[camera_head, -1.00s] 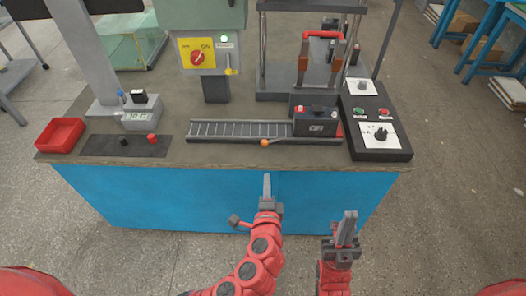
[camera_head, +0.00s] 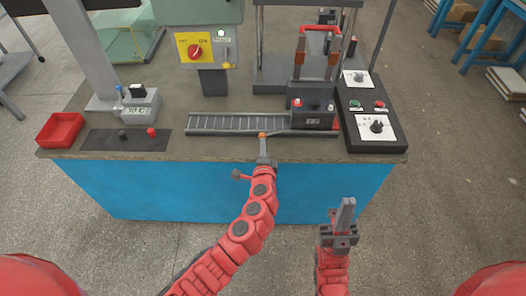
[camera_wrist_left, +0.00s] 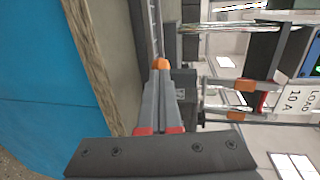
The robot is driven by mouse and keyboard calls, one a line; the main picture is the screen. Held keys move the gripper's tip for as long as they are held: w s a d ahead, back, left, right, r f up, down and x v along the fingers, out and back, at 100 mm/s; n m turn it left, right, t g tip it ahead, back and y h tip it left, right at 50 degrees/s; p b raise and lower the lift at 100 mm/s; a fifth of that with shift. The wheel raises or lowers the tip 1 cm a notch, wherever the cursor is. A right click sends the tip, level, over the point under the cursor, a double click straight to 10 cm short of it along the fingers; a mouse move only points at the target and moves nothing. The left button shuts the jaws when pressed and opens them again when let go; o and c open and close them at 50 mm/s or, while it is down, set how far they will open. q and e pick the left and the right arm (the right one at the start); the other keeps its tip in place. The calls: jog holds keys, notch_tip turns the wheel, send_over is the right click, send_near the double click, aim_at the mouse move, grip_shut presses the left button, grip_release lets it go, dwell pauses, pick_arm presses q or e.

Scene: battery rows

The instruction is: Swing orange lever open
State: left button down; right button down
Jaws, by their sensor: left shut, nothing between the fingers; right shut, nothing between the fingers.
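The orange lever end (camera_head: 262,134) is a small round knob at the front rail of the ladder-like track (camera_head: 225,123) on the bench. It also shows in the left wrist view (camera_wrist_left: 161,63), right at my fingertips. My left gripper (camera_head: 263,152) is shut and empty, at the bench's front edge, its tips just in front of the knob. I cannot tell whether they touch it. The rest of the lever is hidden or too small to make out. My right gripper (camera_head: 346,208) is shut and empty, in front of the bench on the right.
A dark battery (camera_head: 312,115) stands at the track's right end, below a frame with a red handle (camera_head: 321,30). A control box (camera_head: 372,125) is at the right. A red tray (camera_head: 60,130) and a black plate (camera_head: 100,139) lie at the left.

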pick_arm(q)
jog(key=shift+w, duration=0.3)
jog(key=shift+w+a+r+m+h+p, duration=0.1)
jog(key=shift+w+a+m+h+p, duration=0.45)
jog(key=shift+m+h+p, duration=0.4)
jog(key=shift+w+a+m+h+p, duration=0.2)
jog(key=shift+m+h+p, duration=0.1)
jog(key=shift+h, duration=0.3)
jog(key=shift+w+a+m+h+p, duration=0.1)
jog(key=shift+w+m+h+p, duration=0.15)
jog(key=shift+h, duration=0.3)
jog(key=shift+s, duration=0.1)
